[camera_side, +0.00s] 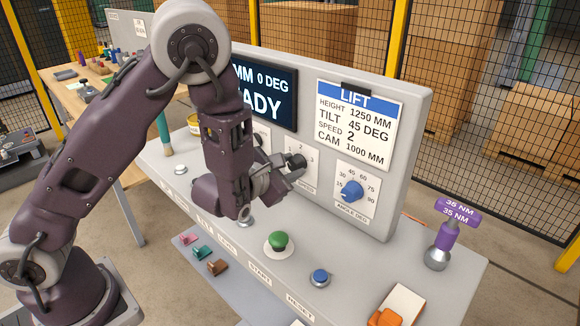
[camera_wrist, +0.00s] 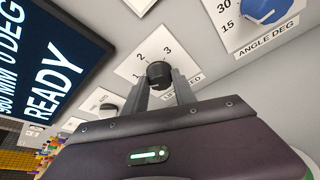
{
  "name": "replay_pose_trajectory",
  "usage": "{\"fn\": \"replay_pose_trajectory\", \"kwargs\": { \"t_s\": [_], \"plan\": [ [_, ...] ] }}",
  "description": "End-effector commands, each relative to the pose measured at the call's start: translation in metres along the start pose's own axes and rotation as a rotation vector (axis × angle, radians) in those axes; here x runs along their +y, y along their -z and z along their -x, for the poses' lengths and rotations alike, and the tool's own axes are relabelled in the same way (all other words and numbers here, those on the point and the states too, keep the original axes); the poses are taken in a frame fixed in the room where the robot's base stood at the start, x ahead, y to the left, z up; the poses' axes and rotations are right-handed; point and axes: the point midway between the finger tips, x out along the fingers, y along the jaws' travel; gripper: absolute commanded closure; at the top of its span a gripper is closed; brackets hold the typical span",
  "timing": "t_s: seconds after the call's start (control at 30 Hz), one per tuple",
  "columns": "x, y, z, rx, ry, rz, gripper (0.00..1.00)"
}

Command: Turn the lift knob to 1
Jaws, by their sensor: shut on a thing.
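The lift knob (camera_wrist: 159,72) is a dark round knob on a white plate (camera_wrist: 132,66) marked 1, 2 and 3, with a partly covered label ending in SPEED below it. My gripper (camera_wrist: 162,88) has its two grey fingers on either side of this knob and is shut on it. Which number the knob points at cannot be told. In the side view my gripper (camera_side: 282,176) reaches the panel at the SPEED plate (camera_side: 301,153), and my arm hides part of the panel left of it.
Right of the knob is a blue ANGLE DEG knob (camera_side: 351,191). A screen (camera_wrist: 40,65) reads READY. A LIFT card (camera_side: 356,125) lists height 1250 mm, tilt 45 deg, speed 2. On the desk are a green START button (camera_side: 278,240), blue RESET button (camera_side: 319,277) and purple-topped tool (camera_side: 446,237).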

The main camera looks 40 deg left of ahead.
Motion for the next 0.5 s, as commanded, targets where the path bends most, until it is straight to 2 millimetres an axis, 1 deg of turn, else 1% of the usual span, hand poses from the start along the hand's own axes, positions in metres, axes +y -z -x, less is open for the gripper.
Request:
{"fn": "replay_pose_trajectory", "kwargs": {
  "t_s": [0.4, 0.43, 0.47, 0.5],
  "plan": [
    [-0.0001, 0.0009, 0.0001, 0.003, 0.002, 0.006, 1.00],
    [-0.0001, 0.0009, 0.0001, 0.003, 0.002, 0.005, 0.62],
    [-0.0001, 0.0008, 0.0001, 0.002, 0.002, 0.005, 0.56],
    [0.0000, 0.0008, 0.0000, 0.002, 0.002, 0.005, 0.48]
  ]
}}
